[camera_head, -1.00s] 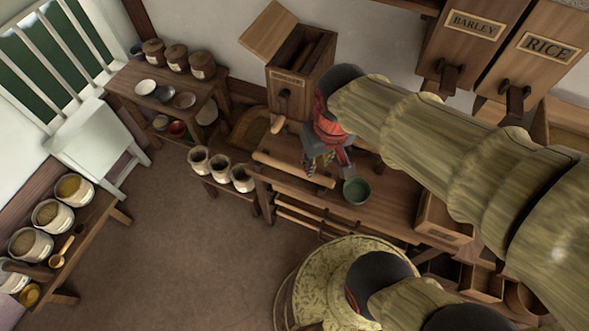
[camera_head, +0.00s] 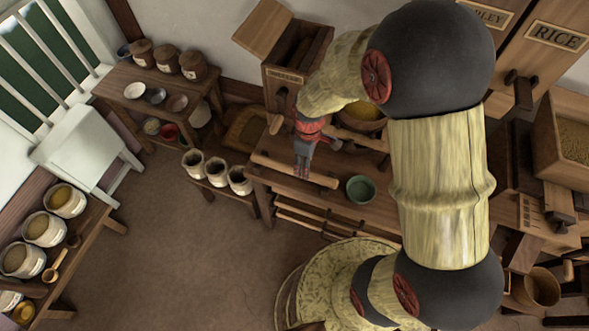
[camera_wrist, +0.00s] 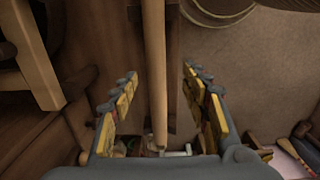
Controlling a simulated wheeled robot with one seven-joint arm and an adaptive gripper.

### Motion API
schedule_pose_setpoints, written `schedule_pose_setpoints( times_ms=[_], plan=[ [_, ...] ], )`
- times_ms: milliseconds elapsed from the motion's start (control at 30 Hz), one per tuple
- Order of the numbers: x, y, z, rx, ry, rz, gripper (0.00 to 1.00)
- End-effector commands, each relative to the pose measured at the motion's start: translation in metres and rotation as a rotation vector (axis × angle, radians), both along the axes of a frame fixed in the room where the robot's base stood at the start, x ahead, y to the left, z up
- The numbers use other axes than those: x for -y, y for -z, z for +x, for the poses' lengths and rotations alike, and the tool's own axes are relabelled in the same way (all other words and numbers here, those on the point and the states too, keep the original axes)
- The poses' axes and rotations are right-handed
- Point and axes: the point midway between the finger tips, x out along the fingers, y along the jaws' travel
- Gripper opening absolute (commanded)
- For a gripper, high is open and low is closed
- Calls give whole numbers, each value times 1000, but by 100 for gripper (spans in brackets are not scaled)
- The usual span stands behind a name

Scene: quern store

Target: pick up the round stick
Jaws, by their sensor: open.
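The round stick (camera_head: 264,160) is a long pale wooden rod lying along the front edge of the wooden bench (camera_head: 330,206). My gripper (camera_head: 301,172) points down over the stick's middle in the head view and hides part of it. In the wrist view, the stick (camera_wrist: 154,50) runs lengthwise between the two open fingers of my gripper (camera_wrist: 158,76), with a gap on each side. I cannot tell how far the fingertips are above it.
A green bowl (camera_head: 361,189) stands on the bench right of my gripper. A lidded wooden box (camera_head: 293,78) is behind. Several pale jars (camera_head: 240,181) stand on a low shelf to the left. A round stone-like piece (camera_head: 325,262) stands in front. The floor at left is clear.

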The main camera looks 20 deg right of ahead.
Motion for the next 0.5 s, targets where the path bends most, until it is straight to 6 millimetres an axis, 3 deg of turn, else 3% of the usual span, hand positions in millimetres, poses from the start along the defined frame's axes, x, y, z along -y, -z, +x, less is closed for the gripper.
schedule_pose_setpoints(
  times_ms=[500],
  plan=[
    [10, 55, 2, -3, 3, 0, 46]
  ],
)
